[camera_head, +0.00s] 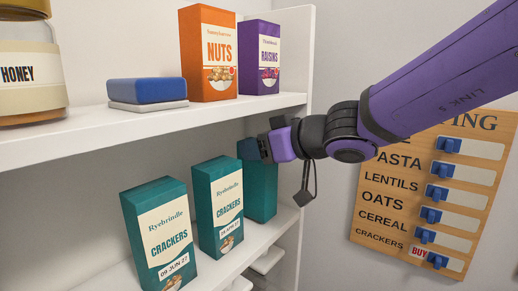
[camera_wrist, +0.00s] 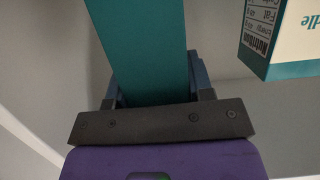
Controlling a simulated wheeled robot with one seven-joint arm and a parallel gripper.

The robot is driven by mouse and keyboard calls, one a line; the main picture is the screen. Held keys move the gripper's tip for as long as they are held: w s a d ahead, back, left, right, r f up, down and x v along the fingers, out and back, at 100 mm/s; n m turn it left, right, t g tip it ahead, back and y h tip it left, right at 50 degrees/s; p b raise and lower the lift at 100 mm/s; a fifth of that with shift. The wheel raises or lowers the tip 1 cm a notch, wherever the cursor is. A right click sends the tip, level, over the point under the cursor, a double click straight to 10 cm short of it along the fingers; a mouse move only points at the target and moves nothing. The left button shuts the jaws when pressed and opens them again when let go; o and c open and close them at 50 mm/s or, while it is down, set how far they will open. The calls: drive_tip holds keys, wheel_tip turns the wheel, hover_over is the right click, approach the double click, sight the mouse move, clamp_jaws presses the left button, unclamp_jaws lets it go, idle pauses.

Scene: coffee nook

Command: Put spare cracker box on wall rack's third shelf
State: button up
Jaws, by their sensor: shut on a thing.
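The spare cracker box is a teal box (camera_head: 261,190) at the right end of the lower shelf (camera_head: 120,277) of the white wall rack in the head view. My gripper (camera_head: 262,148) is shut on its upper part, and the box looks upright. In the wrist view the teal box (camera_wrist: 145,50) lies between my gripper's fingers (camera_wrist: 155,95). I cannot tell whether its base touches the shelf. Two Ryebrindle cracker boxes stand to its left, one dated 09 Jun 27 (camera_head: 160,235) and one in the middle (camera_head: 218,205). The middle one is close beside the held box.
The shelf above (camera_head: 130,120) holds a honey jar (camera_head: 30,75), a blue-lidded container (camera_head: 147,91), a nuts box (camera_head: 209,53) and a raisins box (camera_head: 260,57). The rack's side panel (camera_head: 300,60) is at the right. A shopping board (camera_head: 433,195) hangs on the right wall.

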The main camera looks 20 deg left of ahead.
drive_tip(key=shift+f, duration=0.4)
drive_tip(key=o, duration=1.3)
drive_tip(key=shift+s+d+r, duration=0.1)
drive_tip(key=shift+d+r, duration=0.15)
drive_tip(key=shift+d, duration=0.05)
drive_tip(key=v, duration=1.1)
drive_tip(key=shift+s+d, duration=0.1)
